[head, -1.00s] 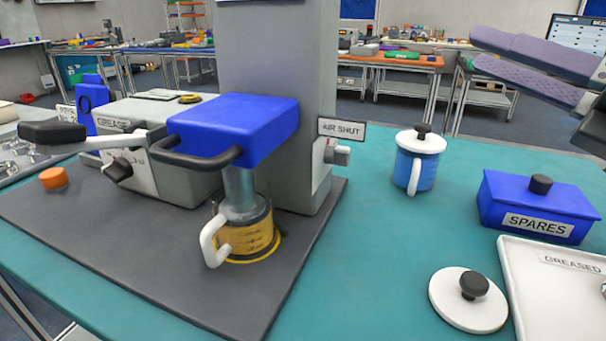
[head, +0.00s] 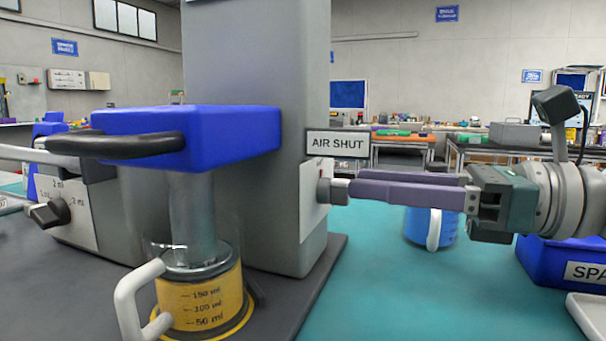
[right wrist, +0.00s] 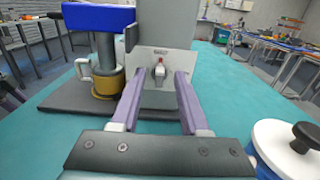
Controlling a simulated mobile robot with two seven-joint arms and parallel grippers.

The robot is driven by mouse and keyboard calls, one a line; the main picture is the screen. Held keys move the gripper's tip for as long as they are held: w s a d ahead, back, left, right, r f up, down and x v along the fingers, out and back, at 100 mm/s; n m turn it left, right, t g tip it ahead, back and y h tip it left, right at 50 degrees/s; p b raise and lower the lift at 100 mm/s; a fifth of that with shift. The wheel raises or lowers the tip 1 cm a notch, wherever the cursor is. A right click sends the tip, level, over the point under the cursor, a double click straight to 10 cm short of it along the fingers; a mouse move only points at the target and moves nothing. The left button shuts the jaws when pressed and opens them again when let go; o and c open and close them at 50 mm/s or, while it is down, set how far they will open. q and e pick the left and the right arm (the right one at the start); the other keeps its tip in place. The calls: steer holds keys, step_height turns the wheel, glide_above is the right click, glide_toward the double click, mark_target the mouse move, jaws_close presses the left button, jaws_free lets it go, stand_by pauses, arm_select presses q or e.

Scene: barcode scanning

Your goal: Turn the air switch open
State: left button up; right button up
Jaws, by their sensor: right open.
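The air switch (head: 332,191) is a small grey knob on a pale plate on the right side of the grey column. The sign above it (head: 337,144) reads "AIR SHUT". In the right wrist view the knob (right wrist: 159,72) shows a red mark and lies between and just beyond the fingertips. My right gripper (head: 354,191) is open, its purple fingers pointing left at the knob; in the right wrist view (right wrist: 159,77) a gap shows on both sides. Contact cannot be told. A purple finger, apparently my left gripper's (right wrist: 10,92), shows only partly at the left edge.
The blue-topped press (head: 190,135) with a yellow measuring cup (head: 205,300) stands left of the switch on a dark mat (head: 90,285). A blue mug (head: 416,226) and the blue SPARES box (head: 545,262) stand on the teal table to the right.

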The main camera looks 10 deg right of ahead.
steer(key=shift+x, duration=0.95)
jaws_close()
